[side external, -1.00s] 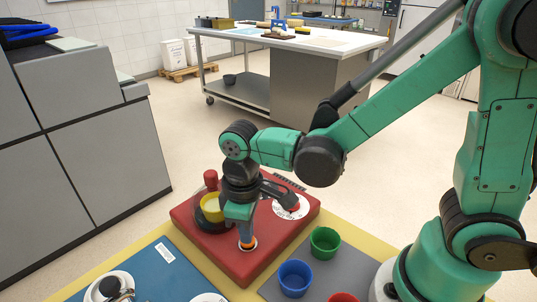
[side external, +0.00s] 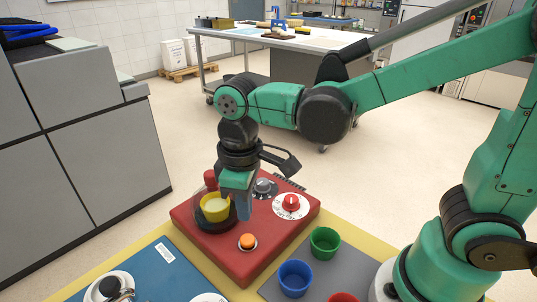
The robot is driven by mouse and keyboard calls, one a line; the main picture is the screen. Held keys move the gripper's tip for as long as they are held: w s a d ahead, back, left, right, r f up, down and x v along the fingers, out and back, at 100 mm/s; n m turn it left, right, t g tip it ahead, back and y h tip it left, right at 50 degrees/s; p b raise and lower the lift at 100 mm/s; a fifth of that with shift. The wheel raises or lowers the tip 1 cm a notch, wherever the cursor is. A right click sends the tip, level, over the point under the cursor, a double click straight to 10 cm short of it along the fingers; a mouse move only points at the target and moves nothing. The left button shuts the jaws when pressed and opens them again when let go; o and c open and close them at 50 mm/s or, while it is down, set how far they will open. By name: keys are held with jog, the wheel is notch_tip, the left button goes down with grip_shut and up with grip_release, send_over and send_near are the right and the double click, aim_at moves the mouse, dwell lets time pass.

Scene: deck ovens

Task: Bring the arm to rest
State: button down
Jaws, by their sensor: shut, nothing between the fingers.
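My gripper (side external: 243,216) points down over the red control box (side external: 253,270), its fingers shut and empty. It hangs just behind and above the orange button (side external: 248,241) and appears apart from it. From this angle the gripper partly covers a yellow part (side external: 214,207) at the left of the box. My arm reaches in from the right, with its elbow above the floor behind the box.
A red-and-white dial (side external: 291,204) and a dark knob (side external: 264,188) sit on the box. A green cup (side external: 325,241) and a blue cup (side external: 295,278) stand on a grey mat. A blue mat (side external: 158,275) lies left. Grey cabinets (side external: 95,150) stand further left.

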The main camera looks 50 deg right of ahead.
jog(key=shift+r, duration=0.65)
jog(key=shift+d+r, duration=0.1)
jog(key=shift+d, duration=0.2)
jog(key=d+r+m+t, duration=0.1)
jog(key=d+m+t, duration=0.5)
jog(key=d, duration=0.3)
jog(key=shift+s+r+t, duration=0.25)
jog(key=shift+r+t, duration=0.05)
jog(key=shift+t, duration=0.3)
